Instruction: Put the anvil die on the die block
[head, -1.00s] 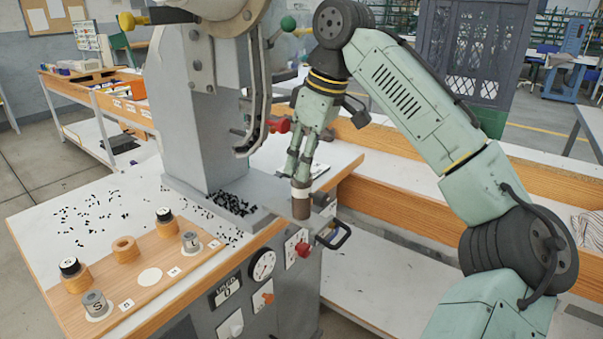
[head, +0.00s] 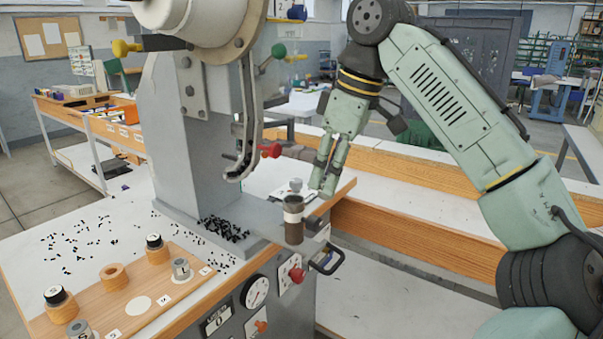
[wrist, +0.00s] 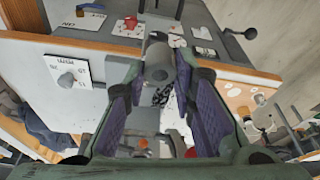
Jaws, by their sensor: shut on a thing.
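The anvil die, a grey cylinder with a pale band (head: 293,205), is upright over the dark round die block (head: 293,233) at the press front. I cannot tell whether they are fully seated together. My gripper (head: 320,190) comes down from the upper right, its fingertips beside the die's top in the head view. In the wrist view the grey die (wrist: 159,62) lies between the tips of my gripper (wrist: 161,82), which is shut on it. The die's far side and the contact below it are hidden.
The press column (head: 182,150) and curved arm (head: 243,130) stand close on the left. A black handle (head: 328,258) and red knob (head: 296,275) project below. A wooden board (head: 165,290) holds other dies and an empty white spot. Black eyelets (head: 225,228) lie scattered.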

